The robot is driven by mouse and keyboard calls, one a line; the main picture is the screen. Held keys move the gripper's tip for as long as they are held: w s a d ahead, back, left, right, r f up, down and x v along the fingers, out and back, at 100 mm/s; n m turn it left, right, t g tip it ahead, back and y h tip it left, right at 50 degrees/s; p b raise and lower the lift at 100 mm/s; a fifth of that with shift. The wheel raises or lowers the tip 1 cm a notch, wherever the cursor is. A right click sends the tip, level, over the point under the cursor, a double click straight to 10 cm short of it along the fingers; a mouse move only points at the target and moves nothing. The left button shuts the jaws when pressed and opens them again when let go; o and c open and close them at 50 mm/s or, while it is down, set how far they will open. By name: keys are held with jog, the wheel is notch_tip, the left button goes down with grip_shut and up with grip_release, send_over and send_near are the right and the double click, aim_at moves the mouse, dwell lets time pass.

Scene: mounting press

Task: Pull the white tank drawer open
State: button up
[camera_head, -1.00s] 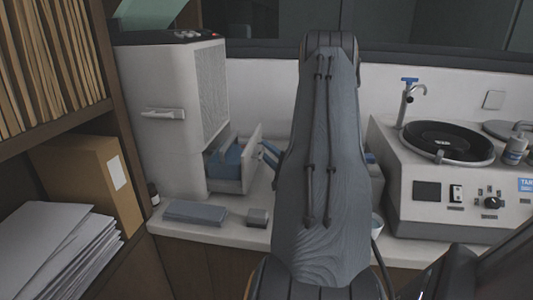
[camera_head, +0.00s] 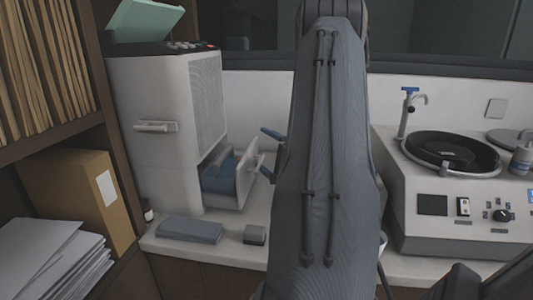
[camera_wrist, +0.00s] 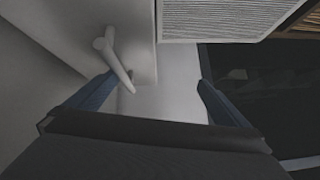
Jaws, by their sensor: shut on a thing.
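The white tank drawer (camera_head: 247,180) stands pulled out of the lower front of the white machine (camera_head: 155,120), with a blue tank (camera_head: 218,172) inside it. In the head view my gripper (camera_head: 268,153) is at the drawer front, its blue fingers well apart, one higher and one lower. In the wrist view the fingers (camera_wrist: 157,80) are also wide apart. A pale bar handle (camera_wrist: 118,66) on a white face is near the left finger; whether they touch cannot be told. A clear gap separates the handle from the right finger. My arm hides the area right of the drawer.
A grey flat block (camera_head: 190,230) and a small grey box (camera_head: 254,235) lie on the counter before the machine. A shelf with a brown binder (camera_head: 80,190) and papers (camera_head: 45,250) is at left. A grinder-like machine with a black disc (camera_head: 452,150) stands at right.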

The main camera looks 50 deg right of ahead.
jog(key=s+a+r+p, duration=0.1)
jog(key=s+a+p, duration=0.1)
jog(key=s, duration=0.3)
jog(key=shift+a, duration=0.85)
jog(key=shift+s+d+f, duration=0.1)
jog(key=shift+s+f, duration=0.1)
jog(key=shift+s, duration=0.7)
jog(key=shift+f+p+v, duration=0.2)
jog(key=shift+p+v, duration=0.35)
jog(key=shift+v, duration=0.6)
jog(key=c, duration=0.3)
jog(key=shift+c, duration=0.2)
jog(key=shift+o, duration=0.2)
jog(key=shift+p, duration=0.35)
